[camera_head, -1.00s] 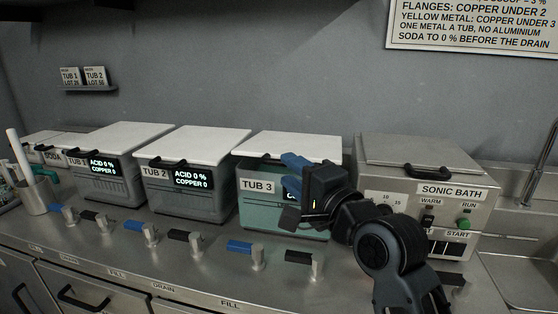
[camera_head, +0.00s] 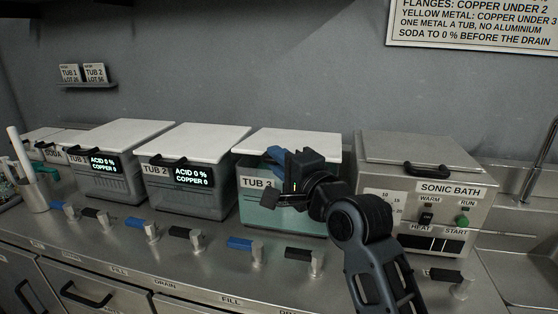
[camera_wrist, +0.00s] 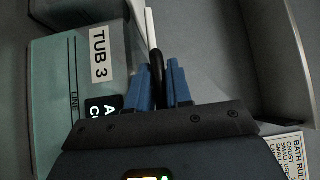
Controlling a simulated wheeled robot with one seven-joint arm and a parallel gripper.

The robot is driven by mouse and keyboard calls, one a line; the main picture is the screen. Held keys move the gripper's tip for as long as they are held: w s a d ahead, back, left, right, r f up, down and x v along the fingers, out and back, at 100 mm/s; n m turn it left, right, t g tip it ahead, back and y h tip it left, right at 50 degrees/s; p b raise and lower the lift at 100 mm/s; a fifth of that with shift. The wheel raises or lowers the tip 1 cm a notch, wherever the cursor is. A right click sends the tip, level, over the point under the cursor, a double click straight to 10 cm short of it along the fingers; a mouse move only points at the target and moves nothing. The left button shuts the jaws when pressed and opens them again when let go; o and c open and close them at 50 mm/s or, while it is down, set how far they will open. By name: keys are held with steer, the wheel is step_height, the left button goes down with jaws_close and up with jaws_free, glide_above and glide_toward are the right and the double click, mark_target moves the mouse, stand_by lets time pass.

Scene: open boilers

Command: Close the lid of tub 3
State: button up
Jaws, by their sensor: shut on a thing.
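Tub 3 (camera_head: 256,208) is a teal tub with a white lid (camera_head: 300,139). The lid lies nearly flat over the tub in the head view; I cannot tell if it is fully down. In the wrist view the tub (camera_wrist: 55,85) is turned on its side at the left, and its lid (camera_wrist: 149,25) is a thin white strip. My gripper (camera_head: 276,155) is at the lid's front edge. Its blue fingers (camera_wrist: 159,70) are shut on the black lid handle (camera_wrist: 157,62). My gripper and arm hide part of the tub's front and the handle in the head view.
Tub 2 (camera_head: 185,202) and tub 1 (camera_head: 108,188), both with white lids, stand to the left. The steel sonic bath (camera_head: 385,180) stands close at the right. Blue and black valve levers (camera_head: 240,244) line the counter front.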

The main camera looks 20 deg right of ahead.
jaws_close()
steer(key=shift+s+f+b, duration=0.1)
steer(key=shift+f+b, duration=0.35)
steer(key=shift+f, duration=1.7)
steer(key=o, duration=0.6)
jaws_free()
steer(key=shift+a, duration=0.1)
